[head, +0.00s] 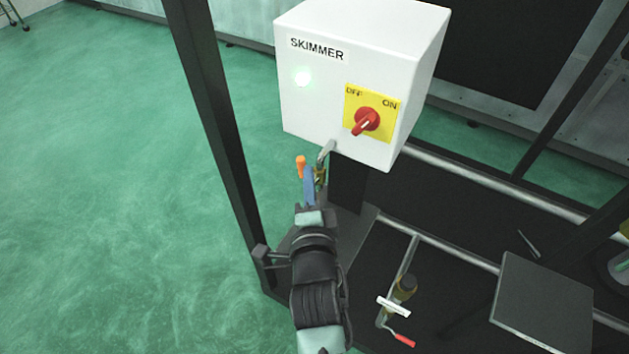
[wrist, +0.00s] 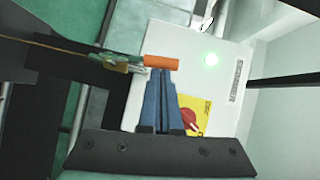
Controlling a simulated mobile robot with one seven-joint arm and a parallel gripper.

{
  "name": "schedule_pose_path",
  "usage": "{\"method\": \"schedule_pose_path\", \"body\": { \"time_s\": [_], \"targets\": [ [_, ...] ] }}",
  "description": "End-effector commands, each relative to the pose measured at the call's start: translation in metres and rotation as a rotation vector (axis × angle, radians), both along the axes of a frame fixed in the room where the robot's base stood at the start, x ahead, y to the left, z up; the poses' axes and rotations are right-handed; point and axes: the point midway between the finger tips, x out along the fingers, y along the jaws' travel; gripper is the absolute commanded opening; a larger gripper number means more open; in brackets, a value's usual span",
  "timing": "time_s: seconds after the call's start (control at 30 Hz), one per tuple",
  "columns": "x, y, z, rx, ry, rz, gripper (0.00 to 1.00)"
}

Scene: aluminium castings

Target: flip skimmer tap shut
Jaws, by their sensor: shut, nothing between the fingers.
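The skimmer tap is a small brass valve (head: 320,174) with an orange lever grip (head: 301,166), below the lower front edge of the white SKIMMER box (head: 300,110). In the wrist view the orange grip (wrist: 161,62) lies across the ends of my fingers, and the brass body (wrist: 122,64) is to its left. My gripper (head: 308,170) has blue fingers pressed together with nothing between them. Its tips (wrist: 160,74) are right beside the orange grip; whether they touch it I cannot tell. The fingers partly hide the tap in the head view.
The box carries a lit green lamp (head: 302,78) and a red rotary switch (head: 367,121). A dark frame post (head: 212,110) stands left of my arm. Green floor is open at left.

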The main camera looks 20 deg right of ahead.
Motion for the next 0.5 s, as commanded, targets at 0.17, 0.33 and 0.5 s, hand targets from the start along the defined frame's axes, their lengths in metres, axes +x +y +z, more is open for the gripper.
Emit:
{"method": "schedule_pose_path", "body": {
  "time_s": [0.17,0.33,0.5],
  "targets": [
    [0.008,0.007,0.006,-0.074,0.091,0.003,0.00],
    [0.018,0.014,0.006,-0.174,0.217,0.004,0.00],
    [0.028,0.023,0.004,-0.275,0.346,0.004,0.00]
  ]
}}
